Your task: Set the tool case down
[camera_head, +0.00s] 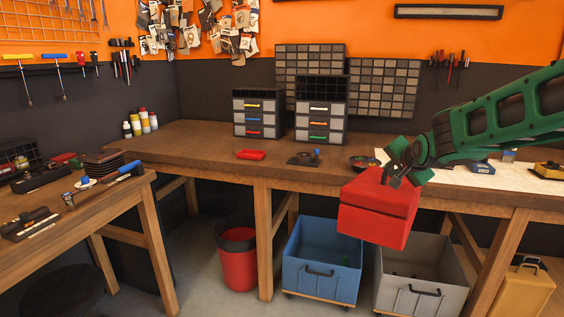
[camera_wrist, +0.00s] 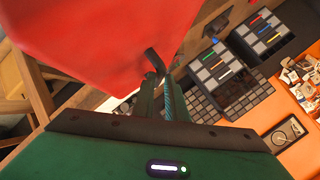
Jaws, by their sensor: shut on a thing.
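The red tool case (camera_head: 378,212) hangs from my gripper (camera_head: 393,178) in the head view, in front of the long workbench's front edge and above the grey and blue bins. It looks slightly tilted. My gripper is shut on its dark handle, at the top of the case. In the wrist view the red case (camera_wrist: 110,35) fills the upper left, and the fingers of my gripper (camera_wrist: 158,80) close around the dark handle. The case hides part of the bench front and of the grey bin. Its underside touches nothing that I can see.
The wooden workbench (camera_head: 210,140) holds two drawer units (camera_head: 258,115), a small red box (camera_head: 250,155) and a round dish (camera_head: 363,163). Below stand a red bucket (camera_head: 237,260), a blue bin (camera_head: 318,262) and a grey bin (camera_head: 415,285). Bare bench top lies left of the drawer units.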

